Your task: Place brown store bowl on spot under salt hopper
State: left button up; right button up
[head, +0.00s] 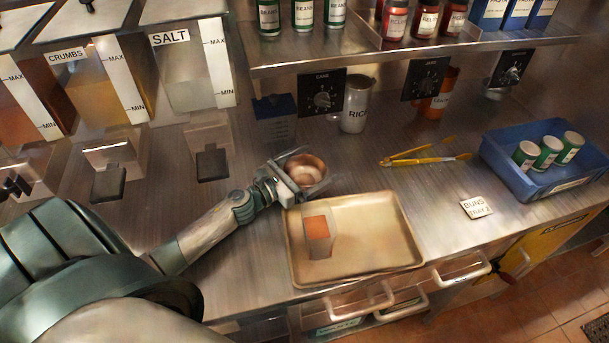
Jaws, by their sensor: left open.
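The brown bowl (305,170) stands on the steel counter just behind the tray, its copper-coloured inside facing up. My left gripper (299,181) is open, with its jaws at the near side of the bowl. The jaws overlap the bowl's lower part, so I cannot tell if they touch it. The salt hopper (190,75) is at the upper left, a clear bin with a SALT label and MAX/MIN marks. My right gripper is not in view.
A beige tray (405,262) holding a small box with an orange top lies in front of the bowl. The crumbs hopper (95,80) is left of the salt.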

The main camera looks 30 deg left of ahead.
pick_arm(q)
jog(key=c, duration=1.2)
jog(key=shift+o, duration=0.2)
jog(key=shift+r, duration=0.15)
jog(key=shift+r+p, duration=0.8)
jog(key=shift+r, duration=0.05)
jog(key=r+p, duration=0.3)
jog(key=shift+w+d+r, duration=0.2)
jog(key=shift+w+d, duration=0.05)
jog(key=shift+d, duration=0.05)
jog(key=w+d+r+p, duration=0.5)
jog(key=w+d, duration=0.2)
jog(key=d, duration=0.1)
jog(key=shift+d+r, duration=0.2)
jog(key=shift+r, duration=0.15)
